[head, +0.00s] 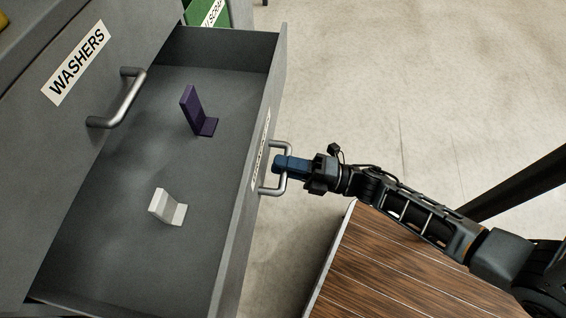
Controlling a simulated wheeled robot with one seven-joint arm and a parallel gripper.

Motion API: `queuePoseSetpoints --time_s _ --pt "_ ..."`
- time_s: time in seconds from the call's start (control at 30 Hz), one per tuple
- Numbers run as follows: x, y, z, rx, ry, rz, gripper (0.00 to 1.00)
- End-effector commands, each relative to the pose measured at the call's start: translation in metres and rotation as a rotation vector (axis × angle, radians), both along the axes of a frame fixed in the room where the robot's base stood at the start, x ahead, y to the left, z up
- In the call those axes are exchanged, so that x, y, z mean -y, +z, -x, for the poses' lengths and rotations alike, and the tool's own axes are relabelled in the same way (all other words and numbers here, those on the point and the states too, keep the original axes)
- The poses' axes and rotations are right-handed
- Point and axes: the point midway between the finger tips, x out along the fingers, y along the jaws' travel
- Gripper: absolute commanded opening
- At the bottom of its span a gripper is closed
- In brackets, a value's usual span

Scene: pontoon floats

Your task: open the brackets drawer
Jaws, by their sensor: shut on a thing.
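The grey drawer (110,200) stands pulled well out of the cabinet, below the drawer labelled WASHERS. A purple L-shaped bracket (194,112) and a white L-shaped bracket (167,208) stand apart on its floor. The label on its front is seen too edge-on to read. My gripper (284,166) is shut on the silver handle (268,191) of this drawer's front, with its blue fingers at the bar. The fingertips partly cover the handle.
The WASHERS drawer (25,120) is shut, and its handle (120,98) juts out above the open drawer. A green bin (208,12) with a label stands behind. A wooden-topped surface (390,270) lies at the lower right. The concrete floor (430,80) at the upper right is clear.

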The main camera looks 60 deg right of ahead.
Motion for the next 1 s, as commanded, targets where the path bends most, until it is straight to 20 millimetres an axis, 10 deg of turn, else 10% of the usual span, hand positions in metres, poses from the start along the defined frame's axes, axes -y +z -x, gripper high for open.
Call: queuePoseSetpoints --time_s 0.13,0.17,0.33,0.67,1.0 --pt "0.000 -0.001 0.000 -0.003 -0.002 0.001 0.00" --pt "0.000 -0.001 0.000 -0.003 -0.002 0.001 0.25" --pt "0.000 -0.001 0.000 -0.002 -0.001 0.000 0.41" --pt "0.002 -0.002 0.006 -0.003 -0.001 0.000 0.41" --pt "0.018 -0.013 0.054 -0.005 -0.002 0.001 0.41"
